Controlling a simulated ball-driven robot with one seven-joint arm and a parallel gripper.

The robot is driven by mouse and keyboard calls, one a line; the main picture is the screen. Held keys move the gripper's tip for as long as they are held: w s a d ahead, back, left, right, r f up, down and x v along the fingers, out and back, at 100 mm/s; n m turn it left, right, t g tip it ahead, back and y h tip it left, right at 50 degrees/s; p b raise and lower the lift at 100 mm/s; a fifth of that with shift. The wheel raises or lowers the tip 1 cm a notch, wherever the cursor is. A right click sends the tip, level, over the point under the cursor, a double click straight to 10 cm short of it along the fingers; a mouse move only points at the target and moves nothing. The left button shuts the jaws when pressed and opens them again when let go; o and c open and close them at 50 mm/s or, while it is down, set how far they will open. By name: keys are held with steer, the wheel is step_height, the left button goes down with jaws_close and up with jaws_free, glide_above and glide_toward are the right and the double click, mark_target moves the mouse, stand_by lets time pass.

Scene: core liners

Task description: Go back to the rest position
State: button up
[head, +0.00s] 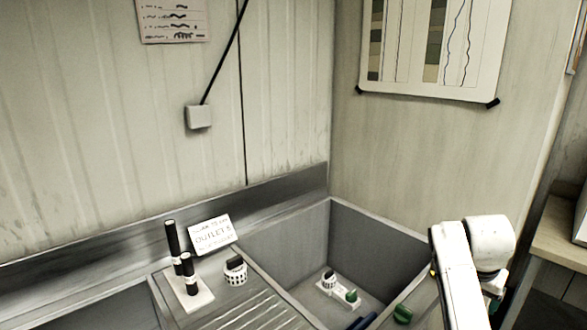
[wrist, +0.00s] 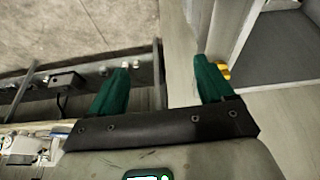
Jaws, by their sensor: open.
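My white arm (head: 462,265) shows at the right of the head view, bent beside the sink's right edge. The end of the arm is not clearly seen there. In the wrist view my gripper (wrist: 162,66) has two green fingers spread wide apart, with nothing between them. Behind the fingers are a bare floor and the edge of a pale panel, so the gripper is apart from the sink. A small yellow thing (wrist: 224,72) shows just behind the right finger; I cannot tell what it is.
A deep grey sink (head: 290,240) holds a small white holder (head: 338,291) with a green-capped piece. A wooden bench (head: 560,236) is at far right.

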steer(key=s+a+f+n+y, duration=0.1)
steer(key=s+a+f+n, duration=0.5)
steer(key=s+f, duration=1.05)
steer(key=s+a+n, duration=0.1)
steer(key=s+a, duration=0.2)
steer(key=s, duration=0.5)
steer(key=s+a+f+n+g+y, duration=0.1)
steer(key=s+a, duration=0.2)
steer(key=s, duration=0.5)
steer(key=s+a+f+n+y, duration=0.1)
steer(key=s+a, duration=0.2)
steer(key=s, duration=0.6)
steer(key=shift+a+n+g, duration=0.3)
steer(key=shift+a+g, duration=0.05)
steer(key=shift+g, duration=0.05)
